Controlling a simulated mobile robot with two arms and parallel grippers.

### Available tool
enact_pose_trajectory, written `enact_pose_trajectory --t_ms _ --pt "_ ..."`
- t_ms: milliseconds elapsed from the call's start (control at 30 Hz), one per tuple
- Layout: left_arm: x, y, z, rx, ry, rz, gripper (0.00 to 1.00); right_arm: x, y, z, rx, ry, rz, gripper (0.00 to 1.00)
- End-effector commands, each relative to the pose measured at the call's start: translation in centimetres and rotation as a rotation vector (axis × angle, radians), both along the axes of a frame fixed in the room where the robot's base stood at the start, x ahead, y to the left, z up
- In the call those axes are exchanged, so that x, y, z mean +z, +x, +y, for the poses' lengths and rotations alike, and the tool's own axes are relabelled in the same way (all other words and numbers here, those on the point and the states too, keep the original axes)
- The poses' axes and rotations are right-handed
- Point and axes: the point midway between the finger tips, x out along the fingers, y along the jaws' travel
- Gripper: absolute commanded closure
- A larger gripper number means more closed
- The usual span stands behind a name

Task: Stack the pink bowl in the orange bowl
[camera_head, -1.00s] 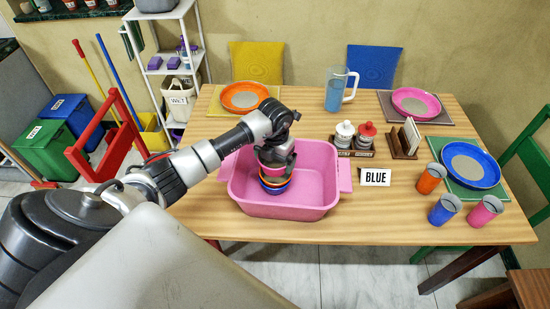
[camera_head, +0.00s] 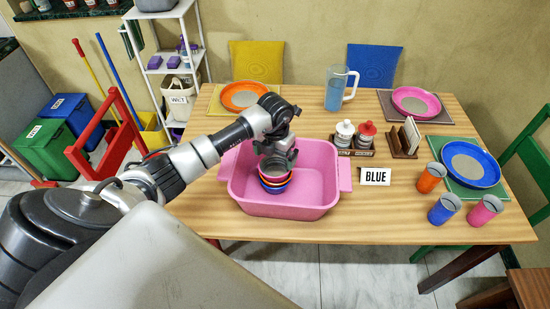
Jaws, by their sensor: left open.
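The pink bowl (camera_head: 274,167) sits at the top of a small stack inside the pink tub on the table. The orange bowl (camera_head: 274,182) shows as a band just below the pink one, and a blue bowl (camera_head: 276,189) shows lowest. The stack looks upright. My left gripper (camera_head: 277,155) is open, pointing down just above the pink bowl's rim; its fingertips are small, and I cannot tell if they touch the rim. My right gripper is not in view.
The pink tub's walls (camera_head: 285,209) surround the stack, with free room to its right. Behind stand a blue pitcher (camera_head: 336,90) and two condiment jars (camera_head: 365,134).

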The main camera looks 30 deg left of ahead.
Motion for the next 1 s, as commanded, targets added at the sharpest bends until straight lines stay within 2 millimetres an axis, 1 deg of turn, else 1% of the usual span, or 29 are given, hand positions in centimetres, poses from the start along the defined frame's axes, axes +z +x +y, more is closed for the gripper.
enact_pose_trajectory --t_ms 33,200,300,433,500,633,1000 --pt "1.0 0.1 0.2 -0.001 0.003 -0.006 0.00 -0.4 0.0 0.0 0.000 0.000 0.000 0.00" --pt "5.0 0.0 0.1 -0.003 0.004 -0.006 0.00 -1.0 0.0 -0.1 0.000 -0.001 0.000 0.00" --pt "7.0 0.1 0.1 -0.002 0.003 -0.006 0.00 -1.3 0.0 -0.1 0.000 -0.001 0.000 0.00" --pt "9.1 0.1 0.0 -0.001 0.002 -0.004 0.00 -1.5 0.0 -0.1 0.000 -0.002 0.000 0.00" --pt "9.8 0.0 0.0 -0.001 0.001 -0.002 0.00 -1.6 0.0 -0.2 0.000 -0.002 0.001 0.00" --pt "10.5 0.0 0.1 -0.001 0.003 -0.001 0.00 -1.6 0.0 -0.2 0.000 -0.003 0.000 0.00" --pt "10.6 0.0 0.0 -0.001 0.002 0.000 0.00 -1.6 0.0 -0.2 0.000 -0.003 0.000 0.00"
